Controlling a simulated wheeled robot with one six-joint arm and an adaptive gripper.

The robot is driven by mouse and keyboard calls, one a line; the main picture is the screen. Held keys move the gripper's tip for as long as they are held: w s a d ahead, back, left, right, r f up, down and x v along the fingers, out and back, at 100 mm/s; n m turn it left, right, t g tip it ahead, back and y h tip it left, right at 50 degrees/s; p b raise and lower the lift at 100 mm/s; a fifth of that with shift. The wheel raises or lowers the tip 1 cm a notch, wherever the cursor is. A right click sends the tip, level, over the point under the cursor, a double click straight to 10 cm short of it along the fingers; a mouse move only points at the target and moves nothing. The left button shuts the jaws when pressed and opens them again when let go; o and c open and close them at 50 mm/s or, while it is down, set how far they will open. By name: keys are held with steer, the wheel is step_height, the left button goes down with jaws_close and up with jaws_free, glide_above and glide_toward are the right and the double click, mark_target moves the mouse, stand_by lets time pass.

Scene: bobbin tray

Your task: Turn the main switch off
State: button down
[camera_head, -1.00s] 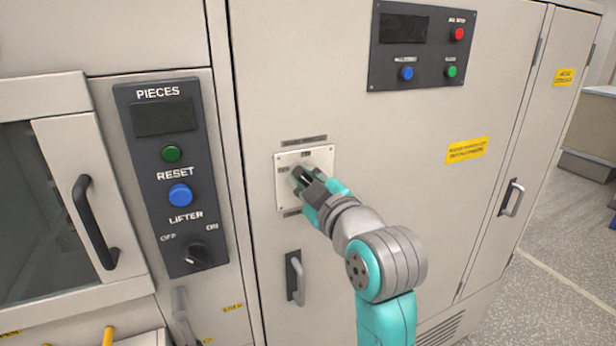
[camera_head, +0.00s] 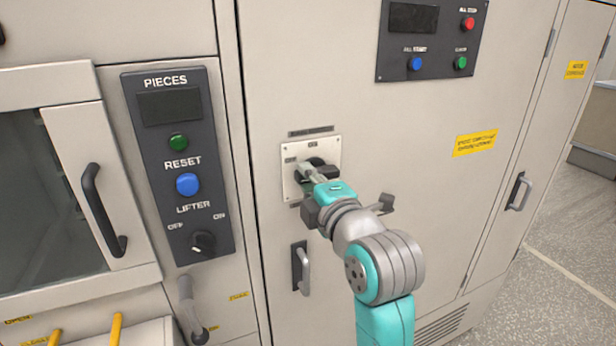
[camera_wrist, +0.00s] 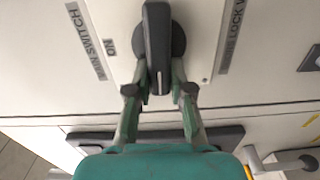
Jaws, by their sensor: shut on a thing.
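The main switch is a dark handle on a round hub (camera_wrist: 157,45), set on a pale square plate (camera_head: 328,147) on the cabinet front. My gripper (camera_head: 308,172) reaches the plate from the lower right. In the wrist view its two fingers (camera_wrist: 158,72) stand one on each side of the handle, shut on it. The handle lies roughly level across the plate, at right angles to the direction of the ON mark (camera_wrist: 110,47). OFF (camera_head: 290,160) is printed at the plate's left in the head view. The fingers partly hide the handle in the head view.
A control panel with a lifter knob (camera_head: 203,242) stands to the left. A button panel (camera_head: 430,40) is above right. A cabinet handle (camera_head: 302,270) juts out just below the switch plate. Open floor (camera_head: 550,280) shows at the right.

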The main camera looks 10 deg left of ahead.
steer(key=shift+f+n, duration=0.15)
steer(key=shift+n, duration=0.25)
steer(key=c, duration=1)
jaws_free()
steer(key=shift+c, duration=0.2)
steer(key=v, duration=1.2)
